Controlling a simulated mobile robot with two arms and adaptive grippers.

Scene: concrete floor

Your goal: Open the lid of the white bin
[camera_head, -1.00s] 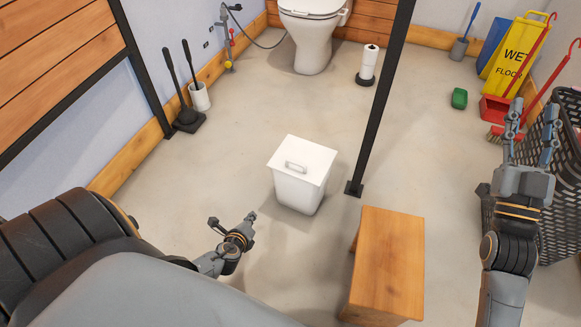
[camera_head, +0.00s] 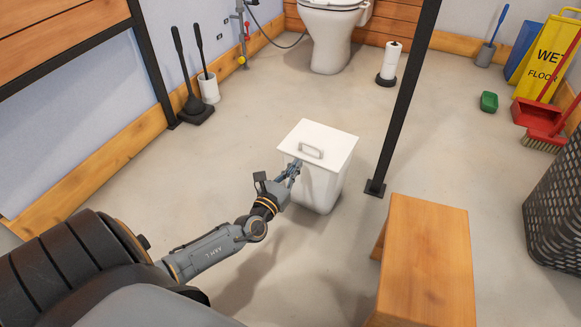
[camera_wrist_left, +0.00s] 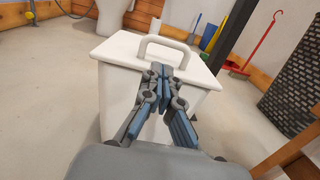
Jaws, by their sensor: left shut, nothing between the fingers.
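The white bin (camera_head: 318,185) stands upright on the concrete floor with its flat lid (camera_head: 335,139) closed. A grey loop handle (camera_head: 311,152) sits on top of the lid. My left gripper (camera_head: 294,166) is shut and empty at the bin's near left side, close to the lid's edge. In the left wrist view the shut fingertips (camera_wrist_left: 162,70) appear just in front of the lid's near edge, below the handle (camera_wrist_left: 168,46). I cannot tell whether they touch the bin. My right gripper is out of view.
A wooden stool (camera_head: 427,255) stands right of the bin, and a black post (camera_head: 405,100) rises behind it. A dark basket (camera_head: 556,200) is at the right. A plunger and brush (camera_head: 192,105) stand at the left wall. The floor left of the bin is clear.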

